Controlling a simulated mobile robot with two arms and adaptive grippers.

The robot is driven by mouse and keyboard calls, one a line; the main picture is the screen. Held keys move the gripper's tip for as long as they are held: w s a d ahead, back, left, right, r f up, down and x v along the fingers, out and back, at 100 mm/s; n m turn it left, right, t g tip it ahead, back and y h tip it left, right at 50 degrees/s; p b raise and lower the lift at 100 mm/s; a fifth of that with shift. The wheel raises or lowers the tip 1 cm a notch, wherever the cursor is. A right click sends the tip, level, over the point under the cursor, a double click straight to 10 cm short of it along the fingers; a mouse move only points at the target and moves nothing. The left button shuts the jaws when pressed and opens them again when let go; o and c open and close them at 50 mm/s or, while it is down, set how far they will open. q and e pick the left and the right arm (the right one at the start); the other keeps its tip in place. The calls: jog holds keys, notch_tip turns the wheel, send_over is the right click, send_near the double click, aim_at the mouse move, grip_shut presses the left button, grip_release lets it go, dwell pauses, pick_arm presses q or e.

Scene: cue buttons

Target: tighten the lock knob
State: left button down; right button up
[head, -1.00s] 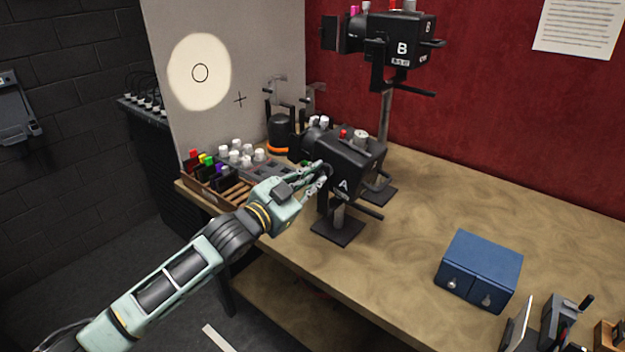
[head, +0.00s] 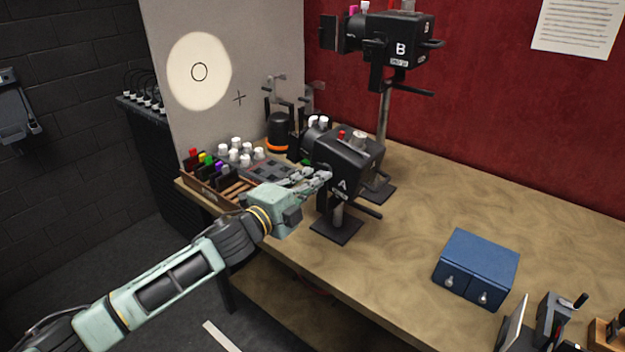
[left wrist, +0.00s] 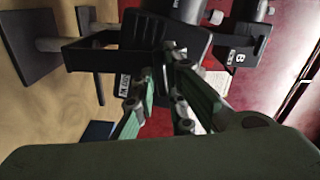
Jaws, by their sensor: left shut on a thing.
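Lamp A (head: 345,160), a black box-shaped spotlight on a short stand, is on the bench in the head view. My left gripper (head: 325,176) reaches it from the left, its fingertips at the lamp's near side by the letter A. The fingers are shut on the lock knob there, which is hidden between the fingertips. In the left wrist view the green fingers (left wrist: 160,68) close against the dark lamp body (left wrist: 160,35), with part of its label showing. My right gripper is not in view.
Lamp B (head: 395,45) stands on a taller pole behind. A tray of coloured pieces (head: 208,185) and a panel with white knobs (head: 262,170) lie left of lamp A. A blue two-drawer box (head: 478,265) sits right. The bench between is clear.

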pick_arm(q)
jog(key=shift+r+m, duration=0.15)
jog(key=shift+m, duration=0.85)
jog(key=c, duration=1.9)
grip_release()
jog(key=shift+c, duration=0.2)
jog(key=shift+o, duration=0.5)
jog(key=v, duration=1.2)
